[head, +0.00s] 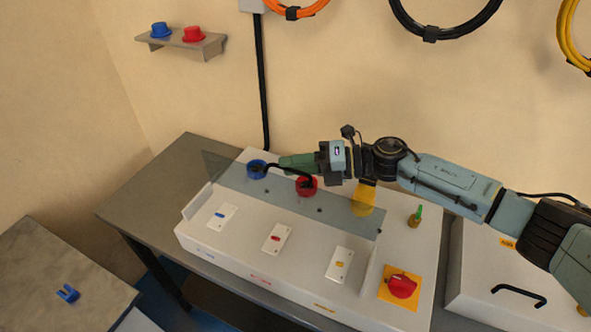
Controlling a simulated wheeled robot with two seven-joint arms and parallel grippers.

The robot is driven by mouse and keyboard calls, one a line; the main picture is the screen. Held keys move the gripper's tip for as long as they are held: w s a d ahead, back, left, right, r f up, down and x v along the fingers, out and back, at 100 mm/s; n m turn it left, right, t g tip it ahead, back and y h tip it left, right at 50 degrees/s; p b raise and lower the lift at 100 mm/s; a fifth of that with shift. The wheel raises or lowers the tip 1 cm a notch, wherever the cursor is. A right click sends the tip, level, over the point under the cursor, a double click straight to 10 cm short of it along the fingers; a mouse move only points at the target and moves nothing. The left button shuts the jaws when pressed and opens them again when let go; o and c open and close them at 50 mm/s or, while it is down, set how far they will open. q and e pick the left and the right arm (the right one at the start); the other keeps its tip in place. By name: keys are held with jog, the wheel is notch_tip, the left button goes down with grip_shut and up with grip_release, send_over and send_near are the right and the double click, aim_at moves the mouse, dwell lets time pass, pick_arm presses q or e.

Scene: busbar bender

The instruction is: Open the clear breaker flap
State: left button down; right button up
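The clear breaker flap (232,195) is a grey see-through panel along the white breaker box (205,236). Its left corner reaches past the box edge. A blue round part (257,169), a red one (306,187) and a yellow one (363,201) stand along the flap. My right gripper (284,162) comes in from the right, above the back of the box between the blue and red parts. A dark green piece shows at its tip. A black curved piece runs from the blue part to the red one. Whether the fingers touch the flap is unclear. My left gripper is out of view.
The box front carries white plates with blue, red and yellow marks and a red rotary switch (402,286). A second white box with a black handle (519,296) stands at right. A shelf (181,42) holds blue and red caps. The grey table (150,190) is clear at left.

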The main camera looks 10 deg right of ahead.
notch_tip(320, 180, up, 8)
jog(key=shift+r, duration=0.2)
